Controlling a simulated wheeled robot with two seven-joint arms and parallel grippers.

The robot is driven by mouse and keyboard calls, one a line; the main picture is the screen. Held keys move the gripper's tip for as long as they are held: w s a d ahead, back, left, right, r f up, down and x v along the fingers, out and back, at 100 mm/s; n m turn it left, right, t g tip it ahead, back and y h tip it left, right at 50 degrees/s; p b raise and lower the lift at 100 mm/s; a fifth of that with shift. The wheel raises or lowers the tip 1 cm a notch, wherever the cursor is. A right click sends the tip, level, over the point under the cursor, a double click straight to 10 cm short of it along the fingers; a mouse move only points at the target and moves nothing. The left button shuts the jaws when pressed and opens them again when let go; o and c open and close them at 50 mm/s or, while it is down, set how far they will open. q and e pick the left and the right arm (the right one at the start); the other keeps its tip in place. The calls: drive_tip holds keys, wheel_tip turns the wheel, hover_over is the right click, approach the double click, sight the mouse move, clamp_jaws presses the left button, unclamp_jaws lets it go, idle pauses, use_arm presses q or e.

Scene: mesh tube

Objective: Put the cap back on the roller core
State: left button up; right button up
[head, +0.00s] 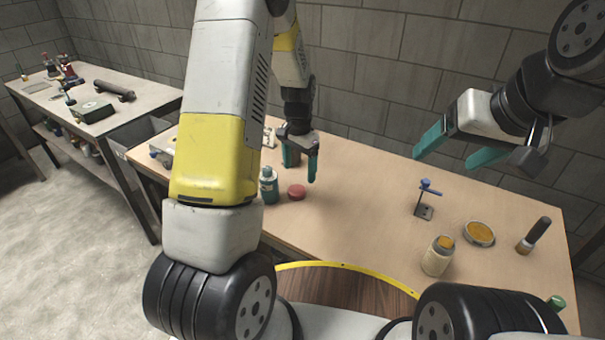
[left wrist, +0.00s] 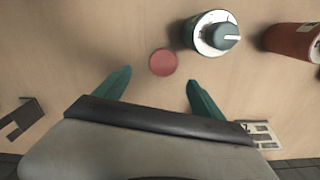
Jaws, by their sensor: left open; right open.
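A flat round red cap (head: 297,191) lies on the table near its left part. In the left wrist view the red cap (left wrist: 163,62) sits just beyond and between my open fingers, apart from them. A red-brown cylinder (left wrist: 293,42), perhaps the roller core, lies at the right edge of the left wrist view, partly cut off. I cannot make it out in the head view, where my left arm covers that part. My left gripper (head: 301,165) is open and empty above the table near the cap. My right gripper (head: 445,160) is open and empty above the table's right side.
A blue-topped stand (head: 424,210), a jar (head: 437,257), an orange-filled dish (head: 479,233) and a dark-handled brush (head: 535,236) stand at right. The table's middle is clear. A side table (head: 150,95) is at left.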

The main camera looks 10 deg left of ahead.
sight(298, 189)
use_arm(q)
drive_tip(key=shift+f, duration=1.3)
drive_tip(key=f, duration=0.5)
drive_tip(key=shift+w+a+f, duration=0.1)
drive_tip(key=shift+a, duration=0.15)
drive_tip(key=c, duration=1.4)
